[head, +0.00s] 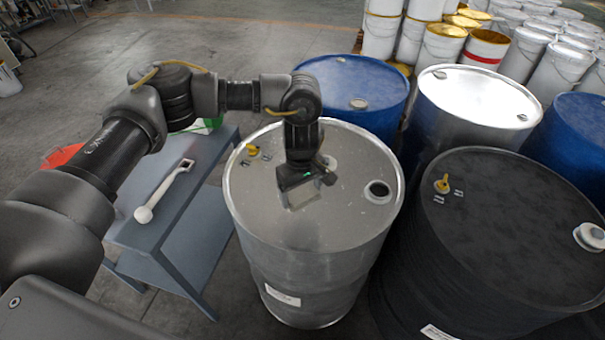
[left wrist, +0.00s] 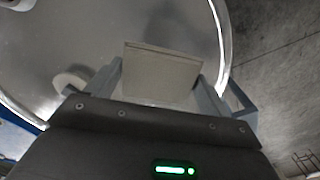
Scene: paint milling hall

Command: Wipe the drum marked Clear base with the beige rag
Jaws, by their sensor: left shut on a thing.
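My left gripper (head: 303,186) is over the lid of the bare metal drum (head: 255,205), near its middle. It is shut on the beige rag (head: 303,198), a small flat pad. In the left wrist view the rag (left wrist: 161,75) sits between the two fingers of the gripper (left wrist: 160,92), with the round metal lid (left wrist: 75,45) behind it. I cannot tell whether the rag touches the lid. The drum carries a white label (head: 283,296) on its front side, too small to read. My right gripper is not in view.
A black drum (head: 500,235) stands close on the right. Blue drums (head: 352,85) and a white-topped drum (head: 475,95) stand behind. The lid has a dark open bung hole (head: 378,191) and a yellow fitting (head: 252,150). A grey-blue table (head: 190,215) with a white scoop-like tool (head: 165,190) stands left.

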